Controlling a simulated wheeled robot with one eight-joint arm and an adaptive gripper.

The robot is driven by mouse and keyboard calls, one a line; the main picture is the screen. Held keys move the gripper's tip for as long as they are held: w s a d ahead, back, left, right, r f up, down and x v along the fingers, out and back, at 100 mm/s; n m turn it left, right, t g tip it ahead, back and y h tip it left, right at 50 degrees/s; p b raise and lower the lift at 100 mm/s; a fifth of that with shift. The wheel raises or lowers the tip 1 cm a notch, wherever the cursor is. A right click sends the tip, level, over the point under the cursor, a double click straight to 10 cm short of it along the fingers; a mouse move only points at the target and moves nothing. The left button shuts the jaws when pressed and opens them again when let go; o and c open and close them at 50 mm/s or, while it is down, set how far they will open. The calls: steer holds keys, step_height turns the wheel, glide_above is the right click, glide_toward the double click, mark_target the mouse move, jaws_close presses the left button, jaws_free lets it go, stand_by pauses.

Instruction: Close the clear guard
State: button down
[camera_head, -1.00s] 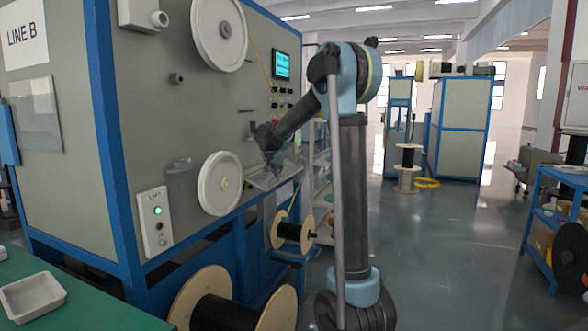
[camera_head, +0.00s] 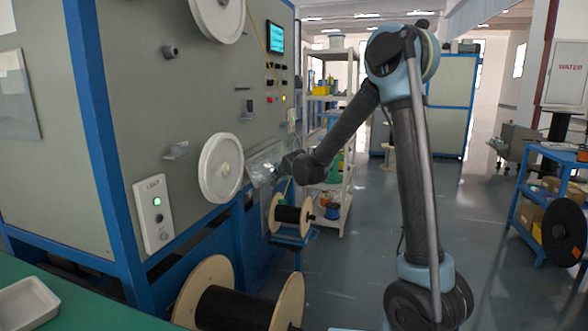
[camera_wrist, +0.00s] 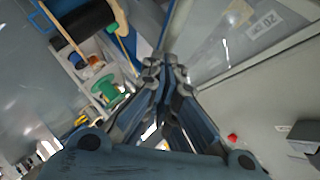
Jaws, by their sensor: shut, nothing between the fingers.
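The clear guard (camera_head: 264,163) is a see-through panel on the grey machine face, right of the lower white wheel. It slopes outward from the face in the head view. In the wrist view a clear sheet (camera_wrist: 215,48), seemingly this guard, lies beyond the fingertips. My gripper (camera_head: 286,165) is at the guard's right side in the head view, partly merging with it. In the wrist view its fingertips (camera_wrist: 165,68) are together with nothing between them. I cannot tell whether they touch the guard.
The white wheel (camera_head: 221,168) is close left of the guard. A black cable spool (camera_head: 291,215) hangs below it, and a larger spool (camera_head: 235,309) stands at the front. A white shelf (camera_head: 335,190) is behind my gripper. Open floor lies to the right.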

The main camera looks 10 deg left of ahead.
steer(key=a+f+m+t+y, duration=0.1)
steer(key=a+f+m+y, duration=0.1)
steer(key=a+f, duration=0.2)
steer(key=shift+w+f+y, duration=0.4)
steer(key=shift+f, duration=0.25)
steer(key=shift+d, duration=0.1)
stand_by(0.3)
